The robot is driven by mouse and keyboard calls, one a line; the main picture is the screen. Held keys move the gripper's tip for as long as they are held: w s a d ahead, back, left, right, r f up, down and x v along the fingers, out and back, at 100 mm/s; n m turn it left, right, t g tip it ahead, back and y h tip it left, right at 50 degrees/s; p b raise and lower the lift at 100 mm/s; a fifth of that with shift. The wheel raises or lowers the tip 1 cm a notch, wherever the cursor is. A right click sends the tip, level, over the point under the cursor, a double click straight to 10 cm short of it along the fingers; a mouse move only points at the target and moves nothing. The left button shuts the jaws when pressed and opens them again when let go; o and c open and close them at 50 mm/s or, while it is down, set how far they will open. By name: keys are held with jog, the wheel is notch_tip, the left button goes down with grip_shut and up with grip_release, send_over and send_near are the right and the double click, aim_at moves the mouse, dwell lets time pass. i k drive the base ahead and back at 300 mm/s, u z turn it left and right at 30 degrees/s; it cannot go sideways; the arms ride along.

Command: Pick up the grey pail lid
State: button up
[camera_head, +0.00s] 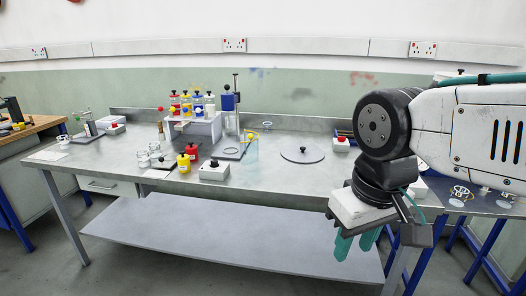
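The grey pail lid (287,155) is a flat round disc with a small black knob in its middle. It lies flat on the right half of the metal bench (274,182). My gripper (355,249) has two teal fingers that point down with a narrow gap between them. Nothing shows between the fingers. My gripper is in front of the bench's front edge, nearer the camera and to the right of the lid, well apart from it.
A clear beaker (251,156) stands left of the lid. A white box with a black knob (214,171), yellow and red bottles and a rack of coloured bottles (196,127) stand further left. A white box with a red button (341,144) sits behind right. The bench before the lid is clear.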

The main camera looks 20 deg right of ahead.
aim_at(297, 153)
jog(key=u, duration=0.3)
jog(key=i, duration=0.85)
jog(key=z, duration=0.55)
jog(key=i, duration=1.05)
jog(key=z, duration=0.8)
